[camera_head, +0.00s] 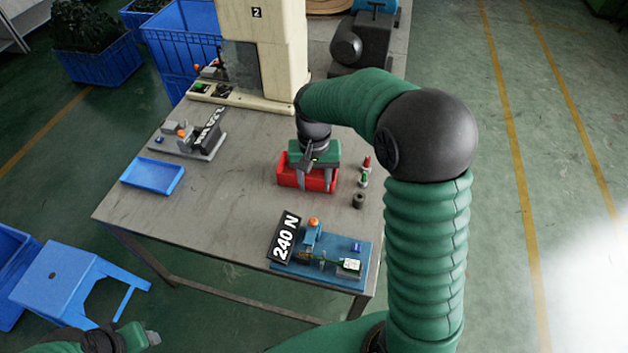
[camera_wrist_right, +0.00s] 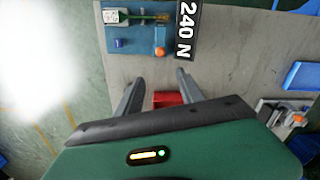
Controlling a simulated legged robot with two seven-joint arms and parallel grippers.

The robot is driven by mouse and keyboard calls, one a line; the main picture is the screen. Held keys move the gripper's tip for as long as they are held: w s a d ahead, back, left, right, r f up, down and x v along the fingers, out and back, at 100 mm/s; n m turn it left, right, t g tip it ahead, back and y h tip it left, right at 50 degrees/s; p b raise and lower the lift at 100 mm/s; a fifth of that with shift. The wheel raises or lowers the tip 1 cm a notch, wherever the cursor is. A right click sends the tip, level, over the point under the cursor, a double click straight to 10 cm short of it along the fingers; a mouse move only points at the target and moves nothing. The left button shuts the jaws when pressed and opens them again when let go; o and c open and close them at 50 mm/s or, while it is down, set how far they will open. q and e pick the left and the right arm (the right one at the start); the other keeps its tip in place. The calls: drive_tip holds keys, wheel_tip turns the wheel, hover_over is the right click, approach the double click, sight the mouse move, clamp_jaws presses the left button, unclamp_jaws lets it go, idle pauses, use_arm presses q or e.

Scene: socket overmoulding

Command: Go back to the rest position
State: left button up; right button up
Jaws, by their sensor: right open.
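My right gripper (camera_head: 315,180) is over the red box (camera_head: 293,180) on the table, with its fingers pointing down in front of it. In the right wrist view its two fingers (camera_wrist_right: 158,92) are spread apart with nothing between the tips, and part of the red box (camera_wrist_right: 168,99) shows beyond the palm. The gripper hides much of the box, and I cannot tell whether the fingers touch it. My left gripper (camera_head: 150,338) is low at the bottom left, off the table; its jaw state is unclear.
A blue fixture (camera_head: 350,277) with a 240 N sign (camera_head: 285,237) stands at the table's front right. A blue tray (camera_head: 152,175) and a grey fixture (camera_head: 190,140) are on the left. A beige machine (camera_head: 275,50) stands behind.

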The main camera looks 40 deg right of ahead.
drive_tip(key=shift+a, duration=0.1)
drive_tip(key=s+a+f+n+t, duration=0.2)
drive_tip(key=s+a+f+n, duration=0.2)
drive_tip(key=s+a+n, duration=0.3)
drive_tip(key=s+a, duration=0.3)
drive_tip(key=s, duration=0.1)
drive_tip(key=shift+t, duration=0.3)
drive_tip(key=shift+s+a, duration=0.15)
drive_tip(key=shift+s, duration=0.1)
drive_tip(key=shift+a, duration=0.15)
